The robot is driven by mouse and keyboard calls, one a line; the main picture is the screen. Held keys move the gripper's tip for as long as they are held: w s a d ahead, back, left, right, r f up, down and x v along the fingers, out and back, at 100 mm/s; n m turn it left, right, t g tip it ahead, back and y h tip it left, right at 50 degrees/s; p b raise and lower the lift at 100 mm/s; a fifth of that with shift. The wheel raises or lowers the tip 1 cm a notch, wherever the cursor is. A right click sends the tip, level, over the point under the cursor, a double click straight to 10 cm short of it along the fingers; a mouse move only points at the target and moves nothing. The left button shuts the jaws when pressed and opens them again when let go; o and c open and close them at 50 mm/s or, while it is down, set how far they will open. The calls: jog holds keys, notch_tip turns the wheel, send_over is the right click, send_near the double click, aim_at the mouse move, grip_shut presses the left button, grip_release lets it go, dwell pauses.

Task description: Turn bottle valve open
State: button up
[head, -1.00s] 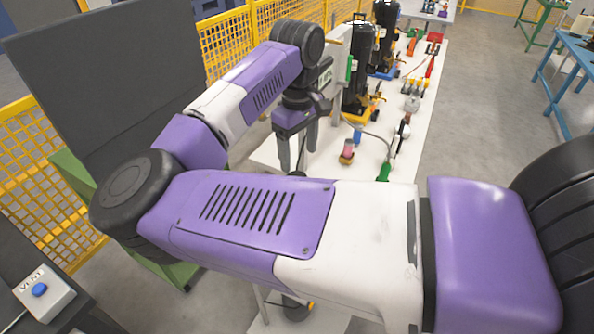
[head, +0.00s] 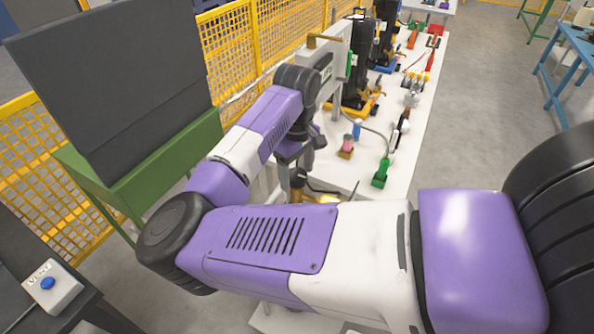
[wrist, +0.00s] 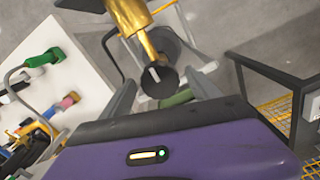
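In the wrist view a brass valve body (wrist: 146,38) comes down from the top, ending in a round black knob (wrist: 159,82) with a pale mark. My gripper (wrist: 163,84) is open, with one finger to each side of the knob. Gaps show between knob and fingers; I cannot tell how deep the knob sits between them. In the head view my gripper (head: 293,180) points down near the table's near end, beside a brass-coloured part (head: 298,196). My arm hides most of the bottle there.
The white table (head: 345,180) carries a green fitting (head: 381,173), a pink fitting (head: 346,147), hoses and black units (head: 357,60). A dark panel (head: 115,85) stands on a green stand at left. A vent button box (head: 50,288) is at lower left. Yellow mesh fencing (head: 230,45) runs behind.

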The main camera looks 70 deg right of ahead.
jog(key=c, duration=1.3)
